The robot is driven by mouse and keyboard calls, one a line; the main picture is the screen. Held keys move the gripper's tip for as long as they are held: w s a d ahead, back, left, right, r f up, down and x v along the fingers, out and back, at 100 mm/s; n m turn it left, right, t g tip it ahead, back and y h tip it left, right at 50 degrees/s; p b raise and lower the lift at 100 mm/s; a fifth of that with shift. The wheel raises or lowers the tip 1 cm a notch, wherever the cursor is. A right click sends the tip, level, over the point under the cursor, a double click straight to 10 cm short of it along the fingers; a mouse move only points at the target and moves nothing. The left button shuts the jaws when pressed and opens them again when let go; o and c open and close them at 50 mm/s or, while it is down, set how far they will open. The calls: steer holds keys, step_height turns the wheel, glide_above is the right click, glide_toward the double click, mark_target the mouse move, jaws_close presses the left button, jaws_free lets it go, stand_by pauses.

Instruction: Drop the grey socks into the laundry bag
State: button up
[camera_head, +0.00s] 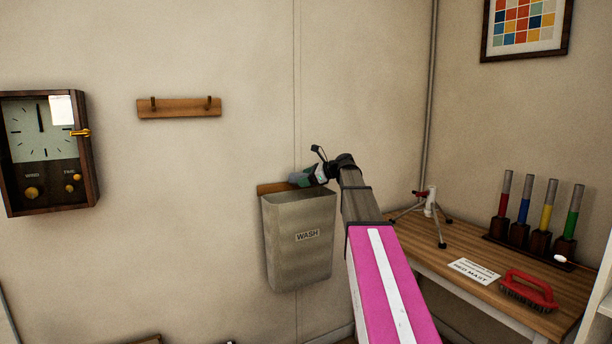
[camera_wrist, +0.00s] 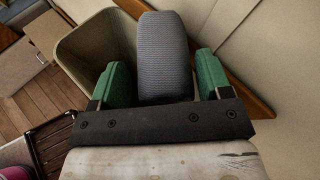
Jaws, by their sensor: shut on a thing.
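The laundry bag (camera_head: 298,250) is a beige open-topped holder marked WASH, hung on the wall from a wooden strip. In the wrist view the green fingers of my gripper (camera_wrist: 158,85) are shut on the grey socks (camera_wrist: 163,55), a rolled grey knit bundle. The socks lie over or beside the bag's opening, whose rim (camera_wrist: 70,42) shows behind and to the left. The bag's inside is mostly hidden. The socks cannot be made out clearly in the head view.
A wooden desk (camera_head: 465,255) stands right of the bag, with a small tripod (camera_head: 430,210), coloured tubes (camera_head: 535,220), a card (camera_head: 474,271) and a red brush (camera_head: 529,290). A peg rail (camera_head: 179,107) and a clock box (camera_head: 45,150) are on the wall at left.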

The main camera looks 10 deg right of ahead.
steer(key=o, duration=1)
steer(key=v, duration=1)
steer(key=shift+s+d+r, duration=0.15)
steer(key=shift+d, duration=0.2)
